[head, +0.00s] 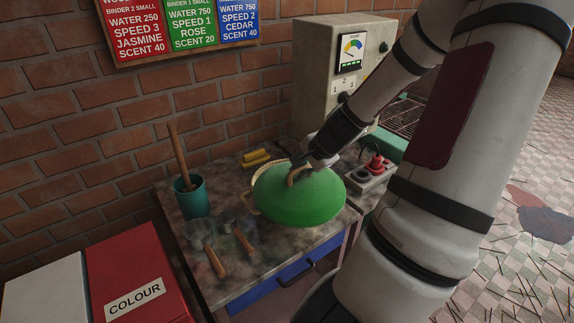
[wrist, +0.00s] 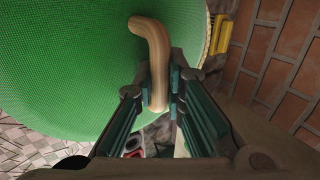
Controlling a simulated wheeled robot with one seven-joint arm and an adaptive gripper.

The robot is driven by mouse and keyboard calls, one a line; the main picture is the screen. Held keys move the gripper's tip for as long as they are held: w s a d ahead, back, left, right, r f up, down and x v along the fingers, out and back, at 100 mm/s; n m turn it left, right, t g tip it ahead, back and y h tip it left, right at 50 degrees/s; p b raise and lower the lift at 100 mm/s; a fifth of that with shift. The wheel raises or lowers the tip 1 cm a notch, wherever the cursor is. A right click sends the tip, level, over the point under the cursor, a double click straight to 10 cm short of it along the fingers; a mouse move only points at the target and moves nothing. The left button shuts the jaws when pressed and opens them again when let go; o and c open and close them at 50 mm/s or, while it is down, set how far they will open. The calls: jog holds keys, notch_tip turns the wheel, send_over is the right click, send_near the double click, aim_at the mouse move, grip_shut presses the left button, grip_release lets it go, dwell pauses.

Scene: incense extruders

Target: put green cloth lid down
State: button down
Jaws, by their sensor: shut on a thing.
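The green cloth lid (head: 298,204) is a round, domed cover with a curved wooden handle on top. In the head view it is over the speckled bench top, on or just above a basket with a pale woven rim (head: 266,174). I cannot tell whether the lid touches the rim. My gripper (head: 297,172) is at the handle from above. In the wrist view the lid (wrist: 75,60) fills the left side, and my gripper (wrist: 160,90) is shut on its wooden handle (wrist: 152,40). What lies under the lid is hidden.
The bench top (head: 240,270) also holds a teal cup (head: 194,200) with a wooden stick, two wooden-handled tools (head: 205,243), and yellow blocks (head: 256,158). A grey machine (head: 330,75) stands behind. A red COLOUR bin (head: 130,265) is at the left. Bare bench shows at the front.

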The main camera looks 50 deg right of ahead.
jog(key=b, duration=0.1)
send_over(289, 164)
jog(key=s, duration=0.2)
jog(key=shift+w+a+f, duration=0.2)
jog(key=shift+a+f, duration=0.1)
jog(key=shift+f, duration=1.95)
jog(key=shift+f, duration=0.1)
jog(key=c, duration=1.6)
grip_release()
jog(key=shift+c, duration=0.2)
